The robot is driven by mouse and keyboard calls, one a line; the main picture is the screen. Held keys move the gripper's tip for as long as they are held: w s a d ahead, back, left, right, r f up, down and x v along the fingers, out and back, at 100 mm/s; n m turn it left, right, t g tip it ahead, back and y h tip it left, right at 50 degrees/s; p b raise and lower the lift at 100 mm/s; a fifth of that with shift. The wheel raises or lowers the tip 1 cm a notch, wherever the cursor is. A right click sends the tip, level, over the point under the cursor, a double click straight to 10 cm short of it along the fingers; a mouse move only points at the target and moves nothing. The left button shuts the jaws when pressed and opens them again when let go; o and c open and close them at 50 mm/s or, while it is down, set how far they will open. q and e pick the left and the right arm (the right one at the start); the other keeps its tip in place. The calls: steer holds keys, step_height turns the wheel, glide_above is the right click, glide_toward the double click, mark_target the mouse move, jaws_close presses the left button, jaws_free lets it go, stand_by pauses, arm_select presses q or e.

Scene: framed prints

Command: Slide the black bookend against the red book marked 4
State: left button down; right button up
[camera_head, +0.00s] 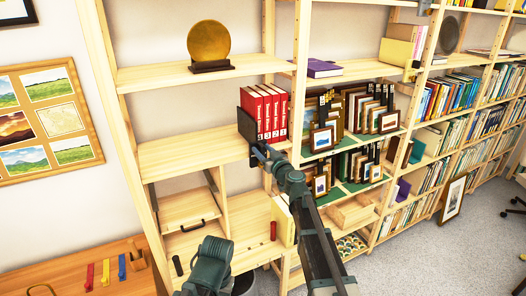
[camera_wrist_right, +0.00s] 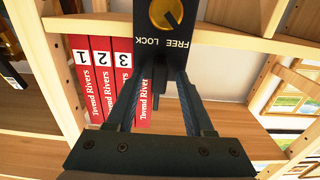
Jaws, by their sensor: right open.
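The black bookend (camera_head: 246,124) stands upright on the shelf at the left side of the row of red books (camera_head: 270,110). In the right wrist view its black front tab (camera_wrist_right: 147,40) carries a yellow knob and the words FREE and LOCK. That view shows red books marked 1, 2 and 3 (camera_wrist_right: 122,75); the book marked 4 is not clearly readable. From the head the bookend looks close to the nearest red book, but I cannot tell if they touch. My right gripper (camera_wrist_right: 168,75) is open, with its fingers close to the front tab. My left gripper is not in view.
The shelf board (camera_head: 185,150) left of the bookend is bare. Wooden uprights frame the bay. A gold disc (camera_head: 209,42) on a dark stand sits on the shelf above. Small framed prints (camera_head: 322,138) fill the bay to the right.

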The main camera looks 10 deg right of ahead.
steer(key=v, duration=1.3)
steer(key=shift+s, duration=0.3)
steer(key=shift+d, duration=0.15)
steer(key=s+a+f+n+g+y+b, duration=0.1)
steer(key=s+a+f+n+g+y, duration=0.1)
steer(key=s+a+f+g, duration=0.55)
steer(key=s+a+f+n+g+y+b, duration=0.15)
steer(key=s+a+f+g, duration=0.25)
steer(key=s+a+f, duration=0.5)
steer(key=s+d+f+m+g+h, duration=0.1)
steer(key=s+d+f+g+h, duration=0.1)
steer(key=s, duration=0.5)
steer(key=s+d+f+m+g+h+b, duration=0.1)
steer(key=s+d+f+m+g+h, duration=0.1)
steer(key=s+f+h, duration=0.4)
steer(key=shift+s+d+f+g+h, duration=0.4)
steer(key=shift+d+g+h, duration=0.3)
steer(key=shift+g+h, duration=0.45)
